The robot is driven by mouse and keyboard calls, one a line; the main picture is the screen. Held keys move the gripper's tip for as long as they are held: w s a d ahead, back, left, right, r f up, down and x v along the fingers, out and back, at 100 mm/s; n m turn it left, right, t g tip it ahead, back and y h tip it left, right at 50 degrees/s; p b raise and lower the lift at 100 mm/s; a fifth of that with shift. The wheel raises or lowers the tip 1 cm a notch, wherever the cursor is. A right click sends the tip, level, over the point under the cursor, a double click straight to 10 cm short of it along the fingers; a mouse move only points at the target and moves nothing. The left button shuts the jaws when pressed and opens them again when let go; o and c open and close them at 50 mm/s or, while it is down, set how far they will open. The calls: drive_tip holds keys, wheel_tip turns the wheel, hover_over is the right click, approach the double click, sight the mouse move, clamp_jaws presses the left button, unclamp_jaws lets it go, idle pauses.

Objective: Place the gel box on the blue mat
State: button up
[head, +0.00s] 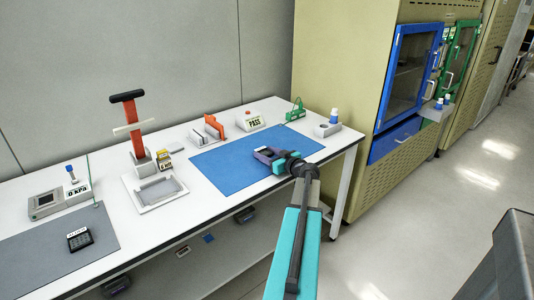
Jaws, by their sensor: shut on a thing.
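The blue mat (222,172) lies flat on the right half of the white bench. My gripper (266,156) is low over the mat's right part, with its purple and dark end pointing left. It is shut on a small dark thing, mostly hidden by the gripper. I cannot tell whether this is the gel box, or whether it touches the mat. A small black box (78,239) with a pale label lies on the grey mat (40,262) at the bench's left end.
Behind the blue mat stand an orange rack (208,131), a PASS sign (251,121) and a green device (295,110). A dispenser block (328,127) stands at the right. A white tray (155,191) and an orange-handled press (136,130) stand left. The mat's left part is clear.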

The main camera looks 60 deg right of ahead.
drive_tip(key=shift+f+b, duration=0.2)
drive_tip(key=shift+b, duration=0.15)
drive_tip(key=o, duration=1.1)
drive_tip(key=shift+c, duration=0.2)
drive_tip(key=shift+r+p, duration=0.25)
drive_tip(key=shift+p, duration=0.1)
drive_tip(key=b+v, duration=0.1)
drive_tip(key=v, duration=1.1)
drive_tip(key=shift+s+b, duration=0.1)
drive_tip(key=shift+b, duration=0.3)
drive_tip(key=shift+f, duration=0.1)
